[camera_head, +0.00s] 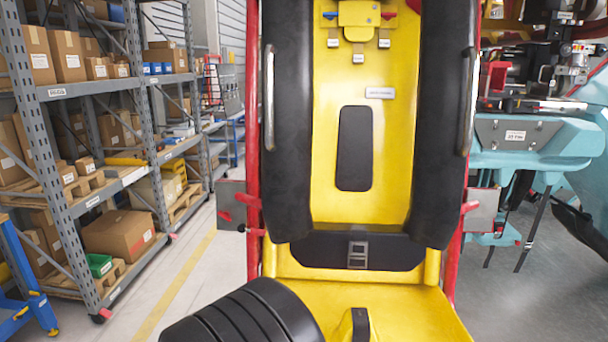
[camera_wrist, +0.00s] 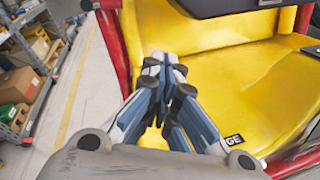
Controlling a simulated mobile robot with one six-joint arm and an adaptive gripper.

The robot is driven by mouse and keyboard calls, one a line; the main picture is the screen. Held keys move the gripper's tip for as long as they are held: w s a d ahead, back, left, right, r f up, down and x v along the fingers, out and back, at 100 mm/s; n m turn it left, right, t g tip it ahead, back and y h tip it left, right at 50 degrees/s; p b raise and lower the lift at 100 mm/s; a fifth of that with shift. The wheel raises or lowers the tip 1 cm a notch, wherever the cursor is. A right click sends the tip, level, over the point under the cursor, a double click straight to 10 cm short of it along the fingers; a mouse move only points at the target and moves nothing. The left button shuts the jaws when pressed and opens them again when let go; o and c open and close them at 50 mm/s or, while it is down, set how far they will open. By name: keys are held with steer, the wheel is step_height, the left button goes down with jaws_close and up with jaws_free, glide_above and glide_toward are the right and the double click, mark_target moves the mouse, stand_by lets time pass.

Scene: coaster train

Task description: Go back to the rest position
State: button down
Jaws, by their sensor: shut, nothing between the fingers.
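My gripper (camera_wrist: 166,80) shows in the wrist view, shut and empty, with its fingertips together. Behind it in that view is the yellow coaster seat (camera_wrist: 220,60), and I cannot tell the exact gap between them. In the head view the yellow seat (camera_head: 410,310) stands straight ahead, with a tall yellow backrest, black side pads and a black belt with a buckle (camera_head: 357,254). A black ribbed part of my arm covers the seat's lower left in the head view. My gripper does not show there.
A grey shelf rack (camera_head: 140,110) with cardboard boxes (camera_head: 118,234) stands at the left. A red frame (camera_head: 253,130) borders the seat. A teal machine (camera_head: 530,140) stands at the right. Clear floor (camera_head: 195,290) with a yellow line runs between rack and seat.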

steer(key=s+d+r+m+g+h, duration=0.2)
steer(key=d+r+m, duration=0.15)
steer(key=d, duration=0.35)
steer(key=s+d+r+m+g+h, duration=0.1)
steer(key=d+r+m+g+h, duration=0.2)
steer(key=d, duration=0.5)
steer(key=s+d+r+m+g, duration=0.4)
steer(key=s+d+m, duration=0.5)
steer(key=s+d, duration=0.35)
steer(key=s+d+m+g+y, duration=0.35)
steer(key=s+m, duration=0.35)
steer(key=s, duration=0.5)
steer(key=s+a+m+t+y, duration=0.2)
steer(key=s+a+m+y, duration=0.3)
steer(key=s+m, duration=0.1)
steer(key=shift+s+f, duration=0.35)
steer(key=shift+s, duration=0.55)
steer(key=shift+a+y, duration=0.2)
steer(key=shift+y, duration=0.05)
